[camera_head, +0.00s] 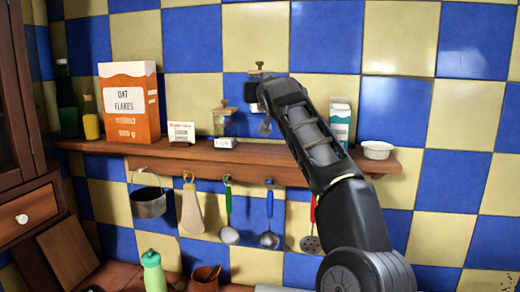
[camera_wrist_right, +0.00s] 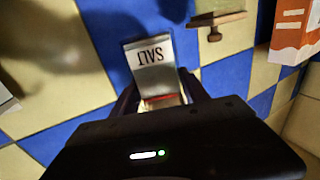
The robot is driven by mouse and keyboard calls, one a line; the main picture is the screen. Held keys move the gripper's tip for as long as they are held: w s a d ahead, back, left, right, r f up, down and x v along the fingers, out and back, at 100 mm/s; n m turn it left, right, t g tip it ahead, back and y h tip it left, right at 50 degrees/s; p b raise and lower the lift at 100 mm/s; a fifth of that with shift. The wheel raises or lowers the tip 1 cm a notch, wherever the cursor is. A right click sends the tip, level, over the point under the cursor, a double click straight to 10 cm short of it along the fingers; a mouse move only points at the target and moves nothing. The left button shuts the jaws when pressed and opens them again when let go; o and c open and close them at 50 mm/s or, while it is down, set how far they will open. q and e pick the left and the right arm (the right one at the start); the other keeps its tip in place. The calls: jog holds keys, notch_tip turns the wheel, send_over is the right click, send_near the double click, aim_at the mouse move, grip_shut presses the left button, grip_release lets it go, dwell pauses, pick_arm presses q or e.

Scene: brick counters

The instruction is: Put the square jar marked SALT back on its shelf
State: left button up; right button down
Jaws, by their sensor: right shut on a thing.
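The square jar marked SALT (camera_wrist_right: 152,68) is between the fingers of my right gripper (camera_wrist_right: 160,97) in the wrist view. Its lettering appears inverted there, as does the rest of that picture, so the jar looks upright. In the head view my right gripper (camera_head: 252,92) is above the shelf, close to the tiled wall. Only the jar's wooden lid (camera_head: 256,71) shows clearly there; the gripper hides most of its body. The wooden shelf (camera_head: 200,152) runs along the wall below. My left gripper is not in view.
A similar jar (camera_head: 223,121) with a wooden knobbed lid stands left of my gripper. An oat flakes box (camera_head: 129,102), a small white card (camera_head: 181,133) and bottles stand farther left. Utensils hang below.

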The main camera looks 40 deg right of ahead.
aim_at(262, 114)
jog(key=shift+w+d+f, duration=0.1)
jog(key=shift+f, duration=0.25)
jog(key=shift+f+b, duration=0.6)
jog(key=shift+f, duration=2.2)
jog(key=shift+f+b, duration=0.9)
jog(key=shift+f, duration=0.95)
jog(key=shift+f, duration=0.15)
jog(key=c, duration=0.6)
grip_release()
